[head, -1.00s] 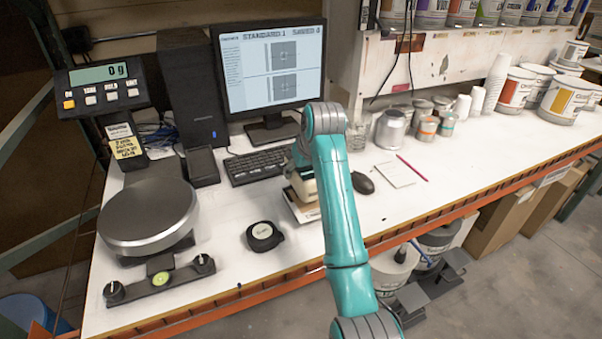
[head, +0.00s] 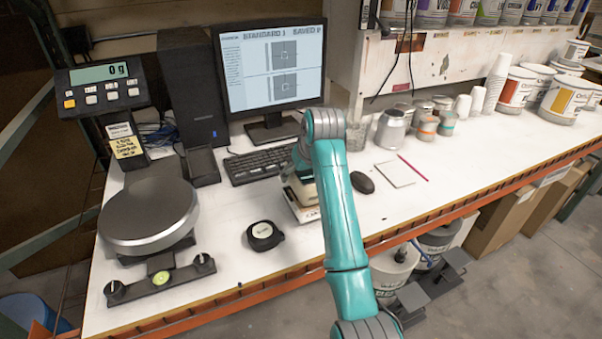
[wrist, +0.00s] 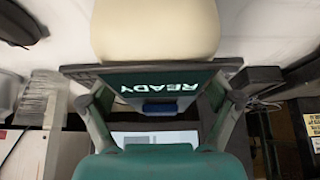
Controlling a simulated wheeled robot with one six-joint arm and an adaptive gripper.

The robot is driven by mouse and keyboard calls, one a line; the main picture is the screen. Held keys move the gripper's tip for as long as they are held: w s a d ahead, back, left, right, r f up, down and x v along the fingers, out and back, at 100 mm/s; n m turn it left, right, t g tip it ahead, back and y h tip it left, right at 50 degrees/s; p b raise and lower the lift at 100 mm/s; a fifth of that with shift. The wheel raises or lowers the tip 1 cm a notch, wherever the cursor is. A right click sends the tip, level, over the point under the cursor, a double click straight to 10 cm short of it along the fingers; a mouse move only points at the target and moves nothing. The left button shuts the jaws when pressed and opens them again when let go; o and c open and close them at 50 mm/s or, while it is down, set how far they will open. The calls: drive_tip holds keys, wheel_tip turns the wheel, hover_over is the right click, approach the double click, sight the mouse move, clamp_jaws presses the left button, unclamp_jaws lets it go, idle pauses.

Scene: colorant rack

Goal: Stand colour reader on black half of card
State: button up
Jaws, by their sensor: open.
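The colour reader (head: 299,188) is a beige device on the bench in front of the keyboard, partly hidden by my arm in the head view. In the wrist view its beige body (wrist: 155,30) and dark screen, reading READY upside down, fill the upper middle. The card (head: 307,214) shows as a pale edge at the reader's foot. My gripper (wrist: 160,88) is open, with a finger on each side of the reader; contact is not clear.
The keyboard (head: 259,165) and monitor (head: 270,65) are behind. A mouse (head: 362,182), notepad (head: 395,173) and metal cans (head: 391,130) are to the right. A scale (head: 148,213) stands left. The front bench edge is close.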

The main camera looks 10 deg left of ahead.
drive_tip(key=v, duration=1.1)
drive_tip(key=shift+s+d+r, duration=0.15)
drive_tip(key=shift+r, duration=0.2)
drive_tip(key=shift+s+d, duration=0.1)
